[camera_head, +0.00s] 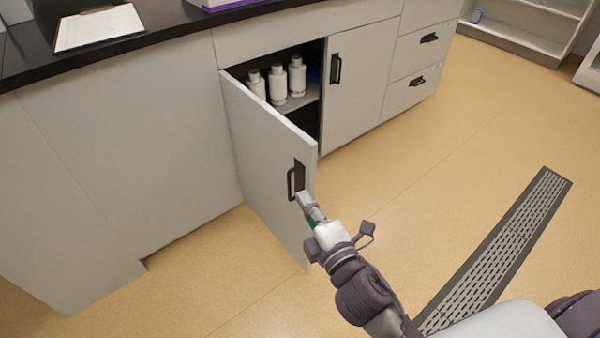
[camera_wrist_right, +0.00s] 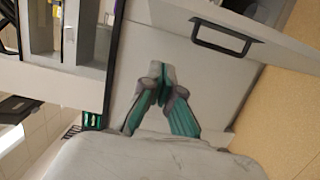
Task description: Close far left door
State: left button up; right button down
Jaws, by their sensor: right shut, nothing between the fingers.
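The cabinet door (camera_head: 265,165) stands wide open, swung out from its left edge, with a black handle (camera_head: 296,180) near its free edge. The handle also shows in the right wrist view (camera_wrist_right: 222,36). My right gripper (camera_head: 304,199) is shut and empty, close to the door near the handle. In the right wrist view its fingertips (camera_wrist_right: 160,72) are together in front of the door's pale panel; I cannot tell whether they touch it. My left gripper is not in view.
White bottles (camera_head: 278,83) stand on a shelf inside the open cabinet. A neighbouring door (camera_head: 358,85) and drawers (camera_head: 420,45) are shut. A clipboard (camera_head: 98,27) lies on the black counter. The floor is clear around a drain grate (camera_head: 500,250).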

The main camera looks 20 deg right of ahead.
send_near(303, 163)
jog(key=w+a+r, duration=0.3)
jog(key=w+a, duration=0.3)
jog(key=d, duration=0.2)
jog(key=b, duration=0.1)
jog(key=shift+w+d+f, duration=0.1)
jog(key=shift+w+d, duration=0.15)
jog(key=shift+d, duration=0.15)
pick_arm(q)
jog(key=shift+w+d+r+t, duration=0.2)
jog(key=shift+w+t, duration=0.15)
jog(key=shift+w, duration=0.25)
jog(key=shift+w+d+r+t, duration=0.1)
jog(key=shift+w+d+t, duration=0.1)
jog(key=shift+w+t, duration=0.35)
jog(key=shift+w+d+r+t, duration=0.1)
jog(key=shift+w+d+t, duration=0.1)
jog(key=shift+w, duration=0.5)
pick_arm(e)
jog(key=shift+w+d, duration=0.2)
jog(key=shift+d, duration=0.3)
